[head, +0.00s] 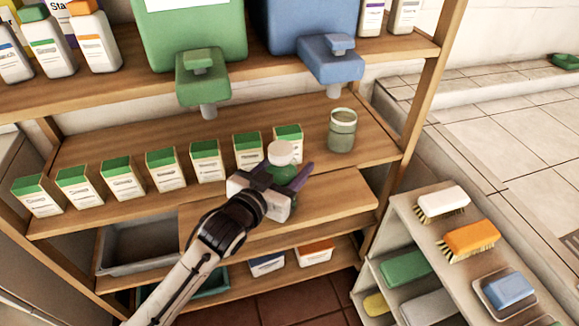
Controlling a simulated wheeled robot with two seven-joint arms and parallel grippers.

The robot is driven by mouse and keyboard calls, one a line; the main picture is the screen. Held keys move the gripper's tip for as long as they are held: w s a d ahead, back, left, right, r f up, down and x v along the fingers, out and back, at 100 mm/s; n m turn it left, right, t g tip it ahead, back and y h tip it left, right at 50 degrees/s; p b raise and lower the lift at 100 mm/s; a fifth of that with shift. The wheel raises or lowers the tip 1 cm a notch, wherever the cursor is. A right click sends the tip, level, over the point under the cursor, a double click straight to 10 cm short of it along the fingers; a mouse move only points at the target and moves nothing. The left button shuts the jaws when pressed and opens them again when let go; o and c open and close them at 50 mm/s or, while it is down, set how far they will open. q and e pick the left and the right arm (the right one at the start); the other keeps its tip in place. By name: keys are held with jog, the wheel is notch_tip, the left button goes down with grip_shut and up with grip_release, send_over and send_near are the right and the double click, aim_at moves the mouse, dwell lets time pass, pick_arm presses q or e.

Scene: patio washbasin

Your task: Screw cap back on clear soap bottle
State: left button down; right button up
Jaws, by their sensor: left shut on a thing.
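The clear soap bottle (342,133) is a short, greenish see-through jar. It stands upright on the middle wooden shelf at the right, and no cap shows on its rim. My left gripper (283,176) is in front of this shelf, left of the bottle and apart from it. It is shut on a small round thing with a white top, which looks like the cap (281,153). Green shows below the white top between the fingers; I cannot tell whether it is part of the held thing. My right gripper is not in view.
A row of green-topped boxes (164,171) lines the middle shelf. Green (192,30) and blue (305,28) dispensers sit above, their spouts hanging over the shelf. A wooden board (335,199) juts out below. A rack with brushes (441,203) stands at lower right.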

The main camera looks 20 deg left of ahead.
pick_arm(q)
jog(key=shift+f, duration=0.1)
jog(key=shift+f, duration=0.1)
jog(key=c, duration=0.7)
grip_release()
jog(key=shift+f, duration=0.15)
send_near(281, 180)
jog(key=w+f, duration=0.1)
jog(key=w, duration=0.2)
jog(key=w+f, duration=0.1)
jog(key=w, duration=0.1)
jog(key=shift+a+f, duration=0.35)
jog(key=shift+a, duration=0.05)
